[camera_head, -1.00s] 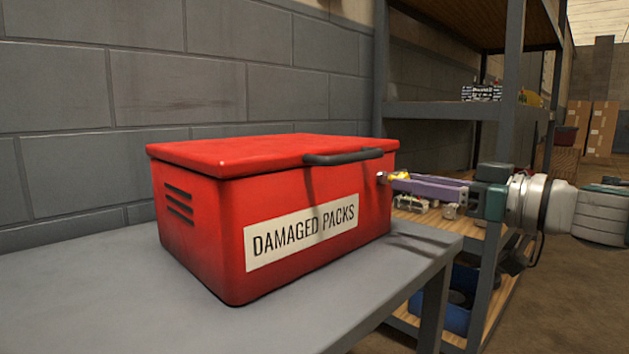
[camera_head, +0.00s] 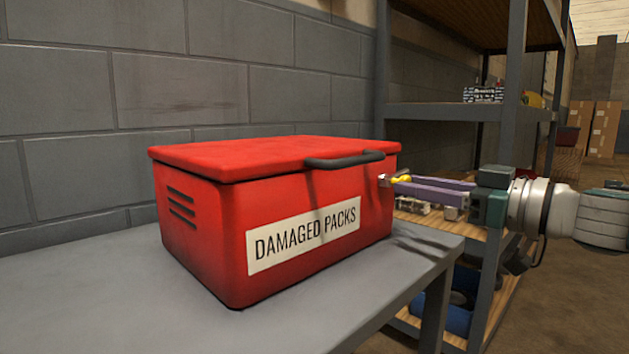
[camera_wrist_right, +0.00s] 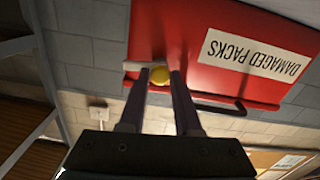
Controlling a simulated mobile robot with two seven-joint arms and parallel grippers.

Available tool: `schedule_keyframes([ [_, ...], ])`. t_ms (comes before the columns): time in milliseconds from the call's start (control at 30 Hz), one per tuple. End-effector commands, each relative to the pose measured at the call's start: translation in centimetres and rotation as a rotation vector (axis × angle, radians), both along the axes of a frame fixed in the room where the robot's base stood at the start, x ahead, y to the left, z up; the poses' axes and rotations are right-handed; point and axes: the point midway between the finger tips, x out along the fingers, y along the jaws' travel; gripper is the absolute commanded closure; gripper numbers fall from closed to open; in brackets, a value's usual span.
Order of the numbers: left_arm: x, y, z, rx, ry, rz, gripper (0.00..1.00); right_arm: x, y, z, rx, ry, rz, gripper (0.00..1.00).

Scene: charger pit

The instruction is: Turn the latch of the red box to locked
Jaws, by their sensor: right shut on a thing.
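The red box (camera_head: 290,215) stands on a grey table (camera_head: 120,300) with its lid shut and a "DAMAGED PACKS" label on its front. Its latch is a small metal piece with a yellow knob (camera_head: 402,179) on the box's right side. In the wrist view the yellow knob (camera_wrist_right: 160,75) sits between my fingertips, and the pale metal arm of the latch (camera_wrist_right: 132,66) extends left from it. My right gripper (camera_head: 399,183) comes in from the right, shut on the knob; it also shows in the wrist view (camera_wrist_right: 160,78). My left gripper is not in view.
A dark handle (camera_head: 344,159) sticks out at the lid's front edge, close to the latch. A grey-framed shelf (camera_head: 455,110) with small items stands behind my right gripper. A block wall (camera_head: 180,85) is behind the box. The table's left part is clear.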

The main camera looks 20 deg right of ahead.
Motion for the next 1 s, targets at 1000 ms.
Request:
schedule_keyframes([
  [1000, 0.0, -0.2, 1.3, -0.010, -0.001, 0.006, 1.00, 0.0, 0.1, 0.0, -0.858, -0.358, 0.000, 1.00],
])
